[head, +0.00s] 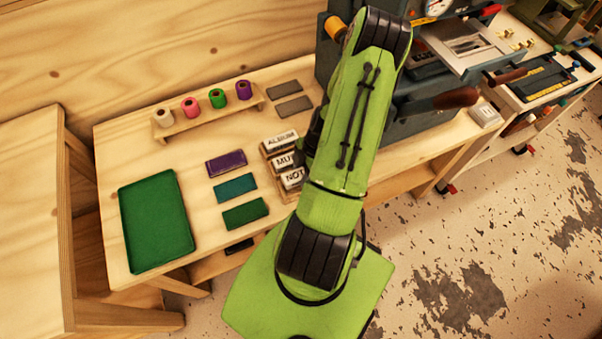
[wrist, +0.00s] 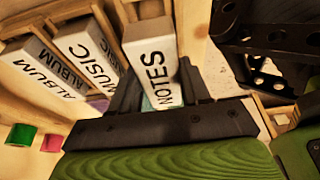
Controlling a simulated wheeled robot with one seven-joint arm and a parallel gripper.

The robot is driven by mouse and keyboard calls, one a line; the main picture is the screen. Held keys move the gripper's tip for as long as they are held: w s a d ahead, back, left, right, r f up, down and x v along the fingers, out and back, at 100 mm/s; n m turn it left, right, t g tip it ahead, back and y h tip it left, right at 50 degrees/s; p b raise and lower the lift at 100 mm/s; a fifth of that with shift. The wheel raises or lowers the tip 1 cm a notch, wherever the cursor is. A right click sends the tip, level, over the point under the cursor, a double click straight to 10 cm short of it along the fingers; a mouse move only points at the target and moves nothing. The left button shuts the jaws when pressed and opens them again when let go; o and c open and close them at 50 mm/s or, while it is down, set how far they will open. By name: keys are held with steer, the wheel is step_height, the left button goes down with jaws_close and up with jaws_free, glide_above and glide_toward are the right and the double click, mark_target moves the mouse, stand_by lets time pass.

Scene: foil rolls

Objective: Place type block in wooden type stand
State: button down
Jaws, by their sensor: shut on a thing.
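The type block marked NOTES (wrist: 153,60) is white-faced and sits between the dark fingers of my gripper (wrist: 158,88) in the wrist view, which are shut on it. The wooden type stand (wrist: 147,9) lies around and behind it, with its slats beside the block. Blocks marked MUSIC (wrist: 88,50) and ALBUM (wrist: 42,66) sit in the stand to the left. In the head view, the ALBUM (head: 281,141), MUSIC (head: 284,160) and NOTES (head: 292,178) blocks show in a row, partly covered by my arm. My gripper is hidden there. I cannot tell how deep NOTES sits.
Left of the stand lie purple (head: 226,162), teal (head: 235,187) and green (head: 245,213) blocks and a green tray (head: 157,222). A rack of foil rolls (head: 209,113) stands behind. A grey machine (head: 425,95) stands to the right.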

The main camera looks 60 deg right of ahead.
steer(key=shift+f, duration=0.55)
steer(key=shift+f+b, duration=0.45)
steer(key=shift+b, duration=0.15)
steer(key=shift+f, duration=0.2)
steer(key=c, duration=0.5)
jaws_free()
steer(key=shift+r, duration=0.1)
